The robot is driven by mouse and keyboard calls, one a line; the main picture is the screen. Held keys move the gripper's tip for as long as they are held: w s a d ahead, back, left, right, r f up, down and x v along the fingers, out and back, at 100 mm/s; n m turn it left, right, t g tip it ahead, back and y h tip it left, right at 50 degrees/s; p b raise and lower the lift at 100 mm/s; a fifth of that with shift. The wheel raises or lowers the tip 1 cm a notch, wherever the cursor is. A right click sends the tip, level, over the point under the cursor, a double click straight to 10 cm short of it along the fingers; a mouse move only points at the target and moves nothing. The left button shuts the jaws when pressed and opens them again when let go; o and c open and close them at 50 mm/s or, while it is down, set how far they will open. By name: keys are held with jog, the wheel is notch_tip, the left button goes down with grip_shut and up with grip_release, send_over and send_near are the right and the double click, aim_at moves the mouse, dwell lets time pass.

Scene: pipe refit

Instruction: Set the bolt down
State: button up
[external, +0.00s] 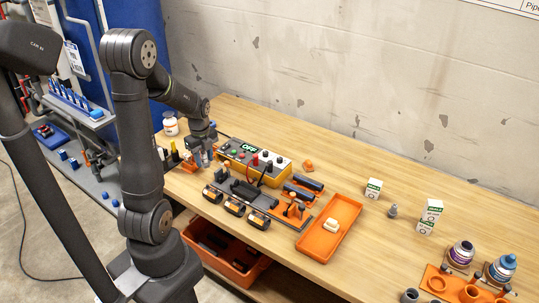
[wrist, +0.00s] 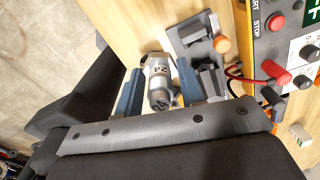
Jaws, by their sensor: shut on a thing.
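My gripper (external: 203,157) is over the left part of the bench, just left of the grey control box (external: 255,161). In the wrist view, the blue fingers of my gripper (wrist: 159,78) are shut on a grey metal piece with dark markings, which I take to be the bolt (wrist: 159,92). The bolt lies between the two fingers, with a dark patterned end towards the camera. Wood shows around it, and I cannot tell whether it touches the bench. In the external view the bolt cannot be made out clearly.
A dark fixture with black cylinders (external: 235,207) stands in front of the control box. An orange tray (external: 309,243) holds a white block (external: 331,225). A small grey part (external: 393,210) and white boxes (external: 430,212) stand farther right.

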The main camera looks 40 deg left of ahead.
jog(key=w+a+n, duration=1.1)
jog(key=w+a, duration=0.7)
jog(key=a, duration=0.2)
jog(key=shift+n, duration=0.3)
jog(key=a+f, duration=0.2)
jog(key=a, duration=0.1)
jog(key=s+a+f, duration=0.1)
jog(key=a+f, duration=0.1)
jog(key=a, duration=0.2)
jog(key=a+f, duration=0.2)
jog(key=a, duration=0.2)
jog(key=shift+s+f, duration=0.35)
jog(key=shift+f, duration=2.1)
jog(key=shift+f, duration=0.15)
jog(key=o, duration=1.2)
notch_tip(320, 180, up, 12)
jog(key=shift+r, duration=0.15)
